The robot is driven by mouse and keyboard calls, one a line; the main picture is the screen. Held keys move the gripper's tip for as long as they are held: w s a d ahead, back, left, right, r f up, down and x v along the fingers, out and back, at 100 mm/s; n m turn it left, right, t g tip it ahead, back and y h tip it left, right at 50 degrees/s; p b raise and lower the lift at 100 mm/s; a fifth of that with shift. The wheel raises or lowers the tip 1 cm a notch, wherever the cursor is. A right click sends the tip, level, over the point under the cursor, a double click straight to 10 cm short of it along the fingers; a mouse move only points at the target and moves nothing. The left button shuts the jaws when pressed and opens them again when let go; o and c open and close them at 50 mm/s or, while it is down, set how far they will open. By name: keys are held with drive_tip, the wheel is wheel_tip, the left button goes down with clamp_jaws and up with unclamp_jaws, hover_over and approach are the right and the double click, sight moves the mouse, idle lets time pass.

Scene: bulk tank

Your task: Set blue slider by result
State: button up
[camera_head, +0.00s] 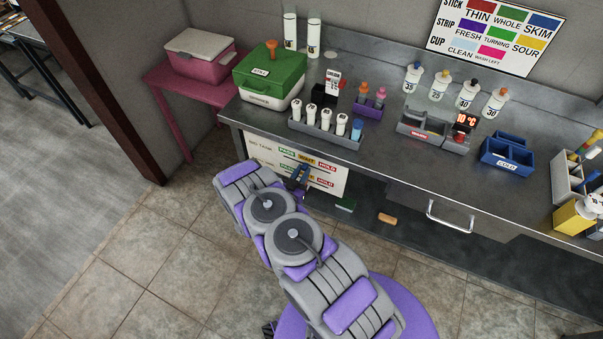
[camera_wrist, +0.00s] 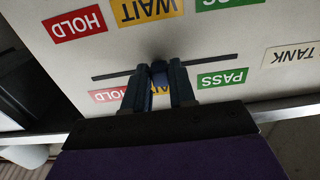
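The white slider panel (camera_head: 262,152) is on the front of the bench, with rows of green PASS, yellow WAIT and red HOLD labels. In the wrist view it appears inverted, and a dark slot (camera_wrist: 215,62) runs along one label row. The blue slider (camera_wrist: 160,74) sits in the slot between PASS (camera_wrist: 222,78) and HOLD (camera_wrist: 135,93), near the middle. My gripper (camera_wrist: 159,68) has its fingers on both sides of the slider and appears closed on it. My gripper (camera_head: 300,174) also shows at the panel in the head view.
A display (camera_head: 466,120) on the bench reads 10 °C. A wall chart (camera_head: 495,35) shows colour keys for stick, strip and cup. The bench holds a green-lidded box (camera_head: 270,75), a vial rack (camera_head: 325,127) and a blue tray (camera_head: 507,155). A drawer handle (camera_head: 450,217) protrudes right of the panel.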

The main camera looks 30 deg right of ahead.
sight(285, 157)
clamp_jaws()
drive_tip(key=w+a, duration=0.1)
drive_tip(key=w, duration=0.1)
drive_tip(key=w+a, duration=0.4)
drive_tip(key=shift+w, duration=0.2)
drive_tip(key=shift+w+a, duration=0.25)
drive_tip(key=shift+a, duration=0.05)
drive_tip(key=shift+d+r, duration=0.15)
drive_tip(key=shift+d, duration=0.1)
drive_tip(key=shift+o, duration=1.1)
unclamp_jaws()
drive_tip(key=shift+o, duration=1.1)
drive_tip(key=shift+a, duration=0.15)
